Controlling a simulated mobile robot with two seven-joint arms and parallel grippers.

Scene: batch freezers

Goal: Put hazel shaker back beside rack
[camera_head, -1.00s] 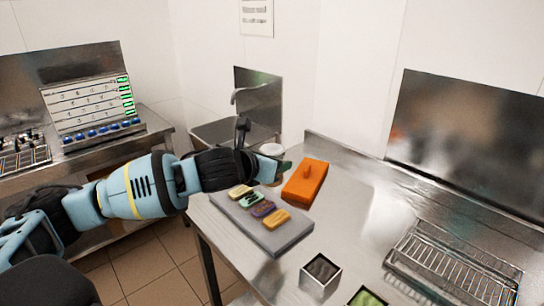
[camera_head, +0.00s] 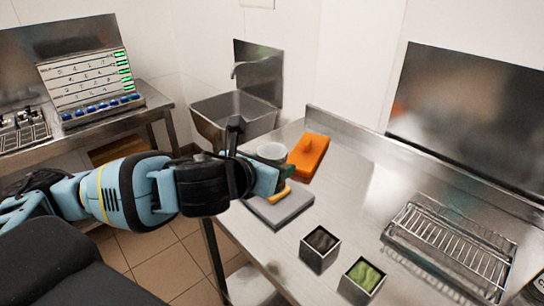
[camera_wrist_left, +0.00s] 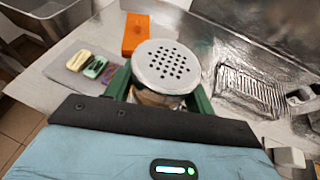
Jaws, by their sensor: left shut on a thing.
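The hazel shaker (camera_wrist_left: 165,68) has a round, perforated grey top and shows large in the left wrist view, between the green fingers of my left gripper (camera_wrist_left: 160,92). My left gripper is shut on it and holds it over the steel table. In the head view the shaker's pale top (camera_head: 271,152) shows just behind my left gripper (camera_head: 280,177), above the grey board; its body is mostly hidden. The wire rack (camera_head: 450,243) lies on the table at the right, well apart from the shaker; it also shows in the left wrist view (camera_wrist_left: 252,88). My right gripper is not in view.
An orange block with a knob (camera_head: 309,157) lies behind the shaker. A grey board (camera_head: 285,213) with small coloured bars is under my arm. Two square tins, one dark (camera_head: 320,248) and one green (camera_head: 362,280), stand near the front edge. The table between tins and rack is clear.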

